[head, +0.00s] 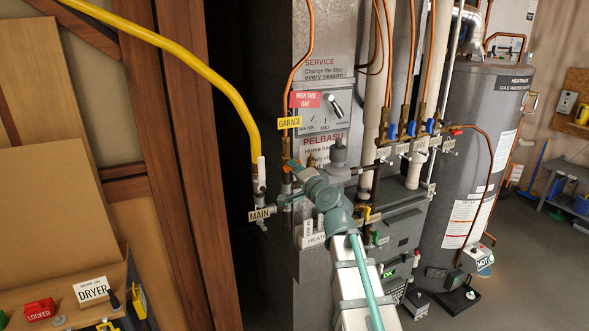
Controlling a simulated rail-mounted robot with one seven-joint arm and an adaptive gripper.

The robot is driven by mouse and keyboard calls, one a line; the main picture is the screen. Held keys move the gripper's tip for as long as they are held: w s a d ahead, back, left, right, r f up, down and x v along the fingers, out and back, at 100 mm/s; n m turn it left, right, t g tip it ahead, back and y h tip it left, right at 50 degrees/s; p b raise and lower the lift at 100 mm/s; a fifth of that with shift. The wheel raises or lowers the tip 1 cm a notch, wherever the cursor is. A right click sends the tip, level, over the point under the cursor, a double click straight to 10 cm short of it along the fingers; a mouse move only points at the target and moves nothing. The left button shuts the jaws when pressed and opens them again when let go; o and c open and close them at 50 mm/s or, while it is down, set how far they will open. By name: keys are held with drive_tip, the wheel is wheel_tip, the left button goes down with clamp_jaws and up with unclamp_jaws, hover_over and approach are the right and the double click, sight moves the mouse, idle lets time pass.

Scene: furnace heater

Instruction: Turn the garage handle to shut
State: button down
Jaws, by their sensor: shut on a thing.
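My gripper (288,174), at the end of my teal and white arm, reaches in from the lower right and is shut on the garage handle. The fingers are small and partly cover the handle and valve, so the handle's exact angle cannot be told.
A yellow hose (190,62) runs down to the MAIN valve (261,190), close left of my gripper. Blue-handled valves (411,128) and copper pipes stand to the right. A grey water heater (475,165) stands farther right. The open floor is at the far right.

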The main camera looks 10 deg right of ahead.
drive_tip(key=m+p, duration=0.2)
drive_tip(key=m, duration=0.1)
drive_tip(key=shift+m, duration=0.3)
drive_tip(key=c, duration=1)
unclamp_jaws()
drive_tip(key=shift+c, duration=0.2)
drive_tip(key=v, duration=0.7)
